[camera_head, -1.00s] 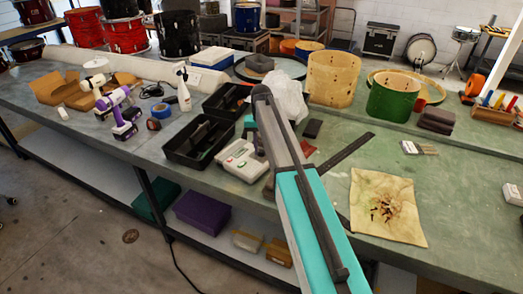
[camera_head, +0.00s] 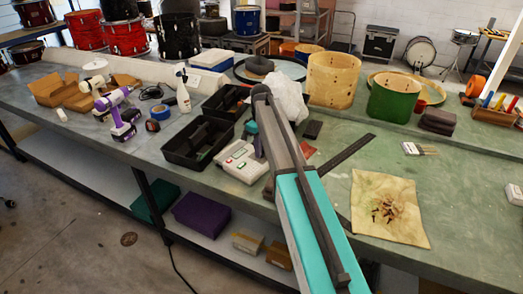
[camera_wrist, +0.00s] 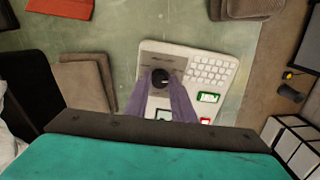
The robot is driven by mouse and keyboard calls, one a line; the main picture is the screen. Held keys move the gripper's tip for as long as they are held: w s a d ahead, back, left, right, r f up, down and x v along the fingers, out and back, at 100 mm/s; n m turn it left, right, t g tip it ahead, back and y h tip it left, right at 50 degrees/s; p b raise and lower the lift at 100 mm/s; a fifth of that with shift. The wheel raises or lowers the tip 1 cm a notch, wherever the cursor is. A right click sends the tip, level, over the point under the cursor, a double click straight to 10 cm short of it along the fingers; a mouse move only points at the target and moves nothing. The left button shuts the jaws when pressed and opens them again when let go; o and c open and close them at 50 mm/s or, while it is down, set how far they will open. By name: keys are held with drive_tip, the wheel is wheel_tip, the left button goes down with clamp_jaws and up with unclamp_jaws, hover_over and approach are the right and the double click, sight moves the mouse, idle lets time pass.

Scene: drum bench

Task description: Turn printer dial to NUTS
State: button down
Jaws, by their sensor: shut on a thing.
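The label printer (camera_head: 238,161) is a pale grey and white box on the green bench, just left of my arm in the head view. In the wrist view the printer (camera_wrist: 203,60) shows rows of white keys, a small green-lit display and a red button. Its round black dial (camera_wrist: 160,76) sits on a grey panel. My gripper (camera_wrist: 161,82) reaches down over the printer, with its fingers on either side of the dial, shut on it. The dial's markings are too small to read, so its setting cannot be told. The head view hides the dial behind my arm.
A black divided tray (camera_head: 196,143) stands close to the printer's left.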

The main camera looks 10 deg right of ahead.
drive_tip(key=shift+n, duration=2)
drive_tip(key=c, duration=1.5)
unclamp_jaws()
drive_tip(key=shift+r, duration=0.1)
wheel_tip(320, 180, up, 14)
drive_tip(key=b, duration=0.3)
drive_tip(key=shift+f+b, duration=0.2)
drive_tip(key=shift+b, duration=0.1)
